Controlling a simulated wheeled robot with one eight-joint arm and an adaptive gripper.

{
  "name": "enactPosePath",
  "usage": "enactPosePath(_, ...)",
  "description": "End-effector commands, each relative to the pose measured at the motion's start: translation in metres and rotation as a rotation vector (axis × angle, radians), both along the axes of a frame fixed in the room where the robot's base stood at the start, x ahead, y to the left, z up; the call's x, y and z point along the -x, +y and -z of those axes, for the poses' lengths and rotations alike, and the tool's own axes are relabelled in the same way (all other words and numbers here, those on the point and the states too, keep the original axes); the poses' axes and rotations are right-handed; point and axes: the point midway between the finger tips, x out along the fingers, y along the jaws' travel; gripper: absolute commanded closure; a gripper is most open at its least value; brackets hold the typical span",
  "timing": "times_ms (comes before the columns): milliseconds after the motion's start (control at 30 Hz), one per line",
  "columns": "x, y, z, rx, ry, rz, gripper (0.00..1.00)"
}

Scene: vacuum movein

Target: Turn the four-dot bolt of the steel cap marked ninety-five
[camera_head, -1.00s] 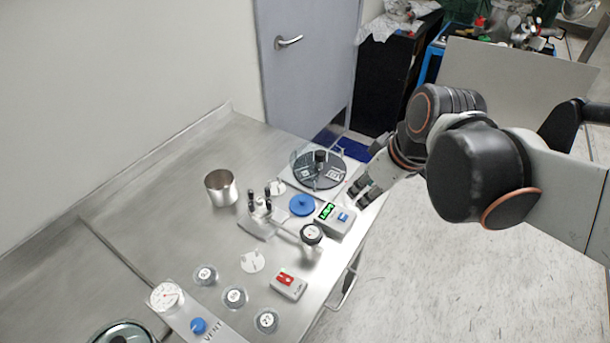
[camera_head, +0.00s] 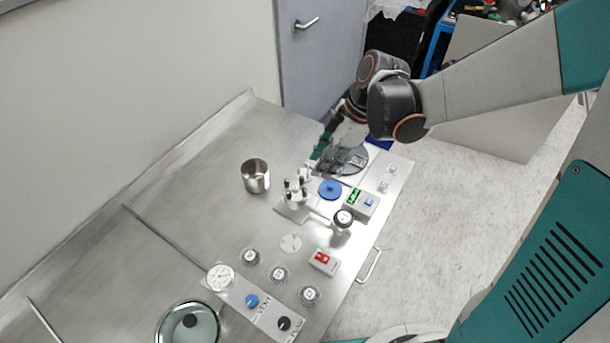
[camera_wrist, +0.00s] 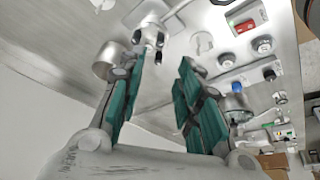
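Several small round caps with pale labels sit at the front of the steel bench: one nearest the gauge (camera_head: 250,256), a middle one (camera_head: 279,275) and a front one (camera_head: 309,295). Their markings and bolt dots are too small to read, so I cannot tell which is ninety-five. My gripper (camera_head: 335,152) is over the dark round plate (camera_head: 357,162) at the bench's far end, well away from the caps. In the wrist view my gripper (camera_wrist: 162,62) has its teal fingers apart with nothing between them.
A steel cup (camera_head: 255,177), a small stand with black-tipped posts (camera_head: 295,196), a blue disc (camera_head: 330,189) and a green-display box (camera_head: 359,203) stand mid-bench. A red-switch box (camera_head: 324,261) and a gauge panel (camera_head: 262,311) lie nearer. The bench's left side is mostly clear.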

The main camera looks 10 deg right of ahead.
Motion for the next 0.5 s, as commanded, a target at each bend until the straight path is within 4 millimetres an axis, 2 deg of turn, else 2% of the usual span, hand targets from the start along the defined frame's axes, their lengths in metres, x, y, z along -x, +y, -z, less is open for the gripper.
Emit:
enactPosePath(33, -0.001, 0.004, 0.012, 0.000, 0.000, -0.001, 0.68)
enactPosePath(300, -0.001, 0.025, 0.061, 0.001, 0.000, -0.001, 0.68)
enactPosePath(500, -0.002, 0.036, 0.087, 0.001, 0.000, 0.001, 0.68)
